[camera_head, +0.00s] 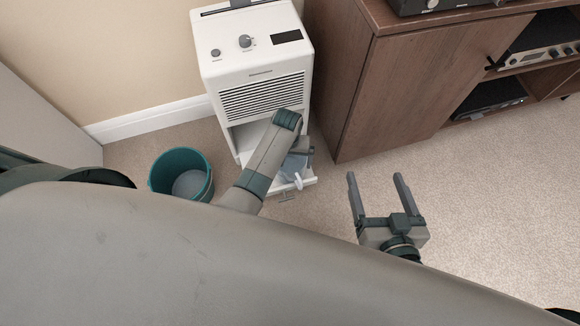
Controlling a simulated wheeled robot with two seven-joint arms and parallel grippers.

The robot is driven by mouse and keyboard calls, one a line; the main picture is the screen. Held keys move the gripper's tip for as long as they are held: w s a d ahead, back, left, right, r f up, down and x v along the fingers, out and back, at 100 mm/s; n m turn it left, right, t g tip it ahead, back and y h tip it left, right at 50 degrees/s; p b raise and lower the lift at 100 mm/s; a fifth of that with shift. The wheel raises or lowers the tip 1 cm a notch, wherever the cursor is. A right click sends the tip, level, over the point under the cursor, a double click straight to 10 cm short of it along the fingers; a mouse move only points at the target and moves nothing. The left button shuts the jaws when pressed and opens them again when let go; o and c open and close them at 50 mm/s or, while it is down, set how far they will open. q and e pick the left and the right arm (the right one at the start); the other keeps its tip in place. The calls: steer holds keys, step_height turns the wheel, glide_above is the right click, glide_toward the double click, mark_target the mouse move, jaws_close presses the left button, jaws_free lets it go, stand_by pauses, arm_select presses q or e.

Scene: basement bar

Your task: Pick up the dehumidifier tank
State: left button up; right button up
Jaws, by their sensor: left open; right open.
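The white dehumidifier (257,66) stands against the wall, with an open bay low in its front. The tank (309,183) appears as a pale, partly bluish, see-through piece with a white front edge, low at the bay's right side. My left arm hides much of it. My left gripper (300,153) is over the tank area beyond my bent forearm. It is open, but its fingers are mostly hidden, and I cannot tell whether they touch the tank. My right gripper (378,192) is open and empty above the carpet, to the right of the tank and apart from it.
A teal bucket (160,181) stands on the carpet left of the dehumidifier. A brown wooden cabinet (420,80) with electronic units (540,54) on its shelves stands close on the right. The carpet (500,190) at right is clear.

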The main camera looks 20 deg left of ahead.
mark_target(289, 172)
arm_select(q)
steer(key=f, duration=0.1)
steer(key=f+b, duration=0.1)
steer(key=f, duration=0.1)
steer(key=shift+w+d+f+b, duration=0.1)
steer(key=shift+w+f+b, duration=0.25)
steer(key=shift+f+b, duration=0.05)
steer(key=shift+f, duration=0.3)
arm_select(e)
step_height(289, 172, up, 8)
steer(key=a+t+y, duration=0.1)
steer(key=t, duration=0.3)
steer(key=shift+w+a+f+t, duration=0.2)
steer(key=shift+w+a+t, duration=0.1)
steer(key=shift+a, duration=0.05)
arm_select(q)
steer(key=c, duration=1.1)
